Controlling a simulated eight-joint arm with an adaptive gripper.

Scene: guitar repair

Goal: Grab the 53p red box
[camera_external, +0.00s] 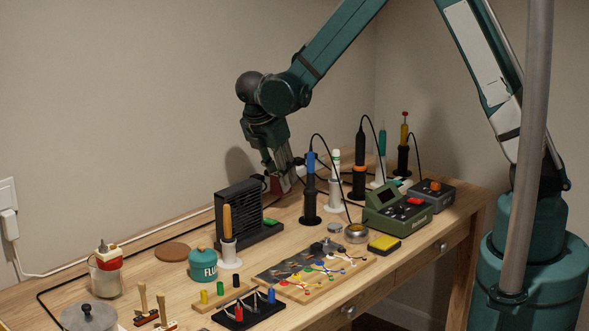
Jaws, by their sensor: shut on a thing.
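My gripper (282,181) is at the back of the workbench, right of the black slatted unit and left of the blue-and-black soldering iron in its stand. Its fingers point down and are shut on a small red box (274,186). Only a reddish patch of the box shows between and beside the fingers. Its label is too small to read, and I cannot tell whether it still touches the bench.
The black slatted unit (240,214) stands close on the left. Several upright irons and tools, such as the blue-and-black iron (310,190), stand close on the right with looping cables. A green station (397,208) and a teal flux jar (202,265) stand nearer the front.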

